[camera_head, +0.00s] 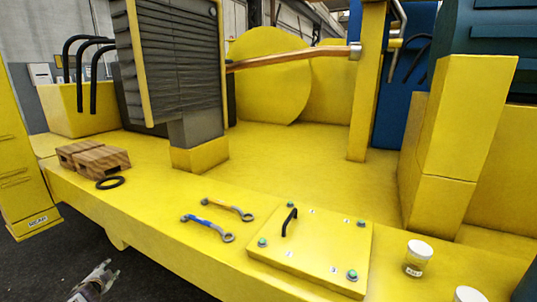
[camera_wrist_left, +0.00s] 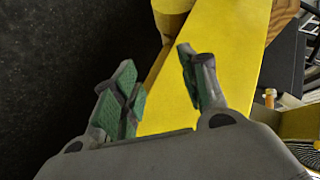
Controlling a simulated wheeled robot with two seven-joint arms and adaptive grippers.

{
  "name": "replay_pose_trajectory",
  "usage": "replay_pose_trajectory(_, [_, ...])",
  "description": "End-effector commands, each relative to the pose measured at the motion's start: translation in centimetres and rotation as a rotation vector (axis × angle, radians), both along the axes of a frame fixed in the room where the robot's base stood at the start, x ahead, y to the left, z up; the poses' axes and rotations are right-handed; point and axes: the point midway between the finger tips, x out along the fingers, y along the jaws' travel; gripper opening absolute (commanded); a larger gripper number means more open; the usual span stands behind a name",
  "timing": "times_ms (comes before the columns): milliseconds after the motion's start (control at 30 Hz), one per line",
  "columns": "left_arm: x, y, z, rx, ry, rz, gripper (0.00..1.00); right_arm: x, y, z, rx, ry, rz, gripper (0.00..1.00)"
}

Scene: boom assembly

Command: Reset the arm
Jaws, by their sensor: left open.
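My left gripper (camera_head: 103,272) shows at the bottom left of the head view, over the dark floor in front of the yellow platform (camera_head: 155,225). In the left wrist view my left gripper (camera_wrist_left: 155,78) has its two green-padded fingers spread apart with nothing between them. A yellow beam-like surface (camera_wrist_left: 222,75) lies beyond the fingers, apart from them as far as I can tell. My right gripper is not in view.
On the platform are wooden blocks (camera_head: 95,158), a black ring (camera_head: 110,183), two wrenches (camera_head: 230,209), (camera_head: 208,227), a bolted yellow cover plate (camera_head: 325,247) with a black handle, and a white-lidded jar (camera_head: 417,258). The floor (camera_head: 75,255) near my left gripper looks clear.

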Motion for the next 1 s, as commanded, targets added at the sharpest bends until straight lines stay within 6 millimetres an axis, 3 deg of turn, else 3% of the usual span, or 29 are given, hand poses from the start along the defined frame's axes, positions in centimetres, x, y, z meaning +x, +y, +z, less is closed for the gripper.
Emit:
replay_pose_trajectory(33, [-1.1,-0.6,-2.4,-0.032,0.023,0.019,0.43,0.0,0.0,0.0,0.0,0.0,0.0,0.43])
replay_pose_trajectory(100, [-2.6,-1.2,-5.2,-0.074,0.051,0.047,0.43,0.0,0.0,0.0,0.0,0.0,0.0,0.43])
replay_pose_trajectory(400, [-9.4,-5.6,-16.5,-0.238,0.167,0.14,0.43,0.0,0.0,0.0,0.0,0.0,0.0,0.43])
replay_pose_trajectory(700, [-17.1,-11.7,-26.2,-0.374,0.281,0.208,0.43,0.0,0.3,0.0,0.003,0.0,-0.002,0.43])
replay_pose_trajectory(1000, [-25.8,-19.1,-34.2,-0.476,0.404,0.253,0.43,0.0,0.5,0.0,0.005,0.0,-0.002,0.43])
